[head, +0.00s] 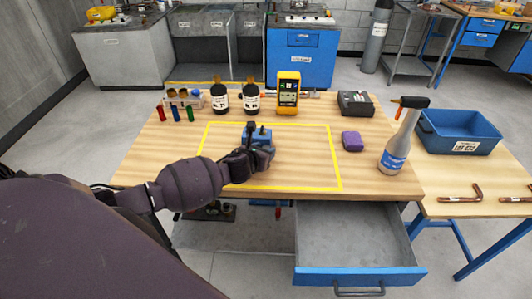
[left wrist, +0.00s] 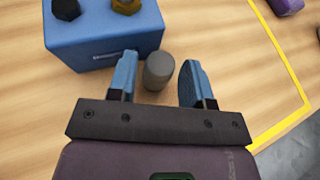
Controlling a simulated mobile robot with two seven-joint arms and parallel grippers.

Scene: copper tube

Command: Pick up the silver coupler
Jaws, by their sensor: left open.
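The silver coupler (left wrist: 158,68) shows in the left wrist view as a short grey cylinder on the wooden table. It lies between the two blue fingers of my left gripper (left wrist: 160,84), with a gap on both sides. The left gripper is open and holds nothing. In the head view my left gripper (head: 264,157) is low over the table inside the yellow outline, and I cannot make out the coupler there. A blue block (left wrist: 105,42) with a dark and a brass fitting on top stands just beyond the fingers. My right gripper is not in view.
The blue block (head: 257,133) is partly hidden by my gripper. A purple item (head: 352,141) and a spray bottle (head: 395,155) stand to the right. Dark jars (head: 220,98) and a yellow meter (head: 288,92) line the back. An open drawer (head: 352,245) juts out in front.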

